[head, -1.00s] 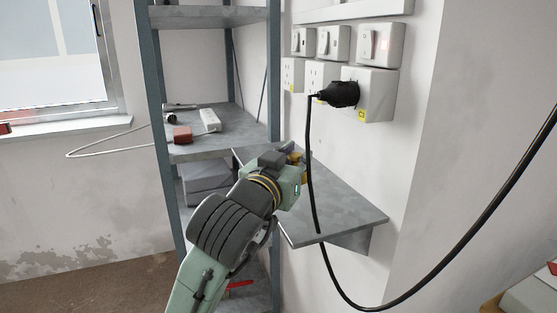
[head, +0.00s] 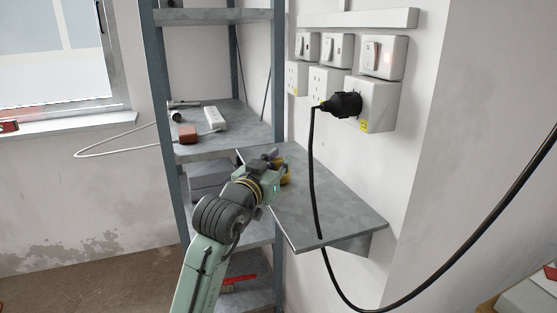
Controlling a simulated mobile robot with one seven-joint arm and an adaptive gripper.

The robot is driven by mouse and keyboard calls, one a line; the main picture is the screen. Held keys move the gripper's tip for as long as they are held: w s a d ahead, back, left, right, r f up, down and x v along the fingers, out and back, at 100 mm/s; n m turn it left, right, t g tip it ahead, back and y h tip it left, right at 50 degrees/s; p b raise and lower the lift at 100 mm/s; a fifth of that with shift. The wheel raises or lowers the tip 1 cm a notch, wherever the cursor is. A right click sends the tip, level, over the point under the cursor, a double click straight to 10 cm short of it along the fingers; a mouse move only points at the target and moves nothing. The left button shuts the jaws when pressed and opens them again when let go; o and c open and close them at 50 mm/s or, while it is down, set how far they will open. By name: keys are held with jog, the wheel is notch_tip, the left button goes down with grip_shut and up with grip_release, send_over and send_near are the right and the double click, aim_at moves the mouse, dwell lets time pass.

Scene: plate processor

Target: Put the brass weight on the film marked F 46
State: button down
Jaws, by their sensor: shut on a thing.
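My gripper (head: 277,168) is at the left part of the grey wall shelf (head: 325,205), seen from behind and partly hidden by my own wrist. A small brass-yellow thing, which looks like the brass weight (head: 286,178), shows at its fingers, and the gripper is shut on it. I cannot tell whether the weight touches the shelf or hangs above it. No film and no F 46 mark can be made out; the shelf surface to the right of the gripper looks bare.
A black cable (head: 313,185) hangs in front of the wall shelf from a plug (head: 343,104) in the wall sockets. A metal rack (head: 160,110) stands at left, with a red block (head: 188,134) and a white power strip (head: 215,118) on one level. A window is at far left.

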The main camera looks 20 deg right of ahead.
jog(key=shift+f, duration=0.1)
jog(key=c, duration=1.4)
grip_release()
